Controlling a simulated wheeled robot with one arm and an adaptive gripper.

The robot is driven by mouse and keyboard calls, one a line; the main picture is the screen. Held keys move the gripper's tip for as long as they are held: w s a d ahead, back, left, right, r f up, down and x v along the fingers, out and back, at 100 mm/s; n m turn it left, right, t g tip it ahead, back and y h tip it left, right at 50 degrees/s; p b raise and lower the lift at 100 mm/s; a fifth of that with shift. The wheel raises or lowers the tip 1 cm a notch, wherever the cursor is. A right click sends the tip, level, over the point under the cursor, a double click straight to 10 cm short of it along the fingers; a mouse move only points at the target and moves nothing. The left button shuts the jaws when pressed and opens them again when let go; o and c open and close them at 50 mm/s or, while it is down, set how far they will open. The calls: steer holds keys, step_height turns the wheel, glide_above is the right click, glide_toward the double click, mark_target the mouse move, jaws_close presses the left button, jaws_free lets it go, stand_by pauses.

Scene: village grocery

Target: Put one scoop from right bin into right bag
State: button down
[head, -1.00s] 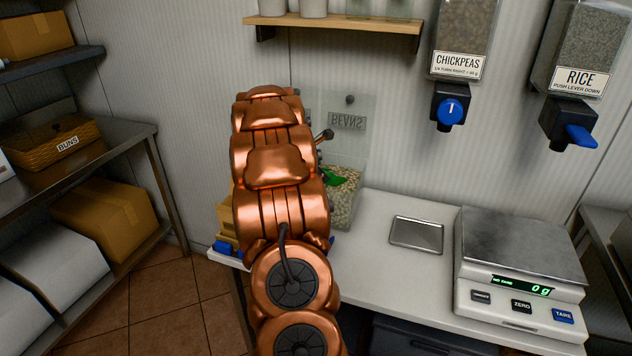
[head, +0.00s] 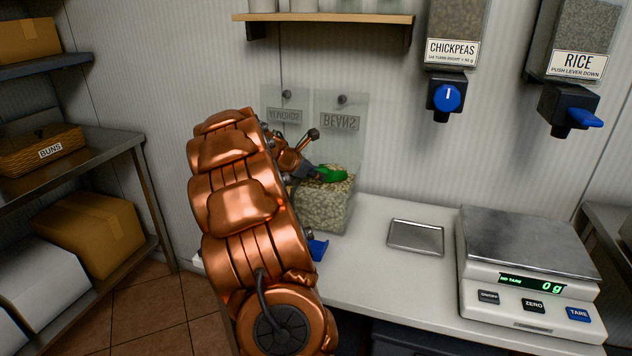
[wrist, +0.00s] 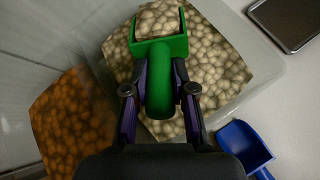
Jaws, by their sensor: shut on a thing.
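My gripper (wrist: 160,95) is shut on the handle of a green scoop (wrist: 158,48), which also shows in the head view (head: 331,174). Pale beans fill the scoop's cup. The scoop is over the right bin (head: 325,213), a clear bin of beans with its BEANS lid (head: 340,125) raised against the wall. Whether the scoop touches the beans below is hard to tell. The left bin's brown almonds (wrist: 75,120) show at left in the wrist view; its ALMONDS lid (head: 284,112) is also up. I cannot make out a bag in either view.
A blue scoop (wrist: 243,148) lies beside the bean bin, partly behind my arm in the head view. A metal tray (head: 416,236) and a scale (head: 525,265) reading 0 g stand to the right. Chickpea (head: 447,95) and rice (head: 568,105) dispensers hang above.

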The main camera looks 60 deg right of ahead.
steer(key=shift+w+a+r+g+h+b, duration=0.15)
steer(key=shift+a+r+h+b, duration=0.15)
steer(key=shift+r, duration=0.2)
steer(key=shift+w+a+r+g+h+b, duration=0.1)
steer(key=shift+a+r+h+b, duration=0.15)
steer(key=shift+r, duration=0.3)
steer(key=shift+w+a+r+g+h+b, duration=0.15)
steer(key=shift+a+r+h+b, duration=0.15)
steer(key=shift+r, duration=0.2)
steer(key=shift+w+a+r+h, duration=0.1)
steer(key=shift+a+r+h, duration=0.05)
steer(key=shift+r, duration=0.25)
steer(key=shift+w+a+r+h, duration=0.1)
steer(key=shift+a+r, duration=0.05)
steer(key=shift+r, duration=0.25)
steer(key=shift+w+a+r+h+p, duration=0.15)
steer(key=shift+w+a+r+p, duration=0.1)
steer(key=shift+a+r, duration=0.4)
steer(key=shift+w+a+r+h+p, duration=0.1)
steer(key=shift+w+a+r+h, duration=0.1)
steer(key=shift+a+r, duration=0.4)
steer(key=shift+d, duration=0.1)
